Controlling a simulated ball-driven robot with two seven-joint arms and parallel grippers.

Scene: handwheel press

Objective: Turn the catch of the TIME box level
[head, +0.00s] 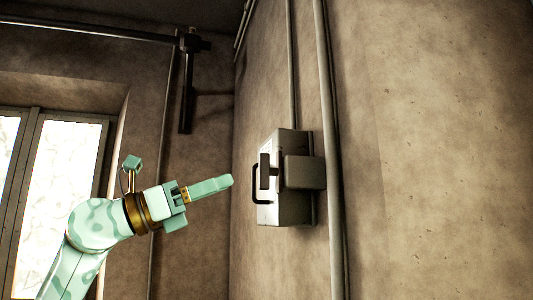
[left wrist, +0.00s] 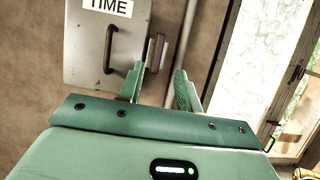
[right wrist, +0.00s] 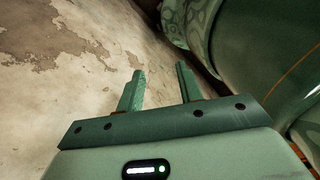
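The TIME box (head: 290,212) is a grey metal box on the wall, right of centre in the head view. In the left wrist view the box (left wrist: 85,62) shows its TIME label and a dark bar handle (left wrist: 110,48). My right gripper (right wrist: 159,69) is open and empty.
A vertical pipe (head: 331,150) runs down the wall just right of the box. A bright window (head: 60,190) is at the left. A dark bracket (head: 187,90) hangs in the corner. A patchy wall (right wrist: 60,70) faces my right gripper.

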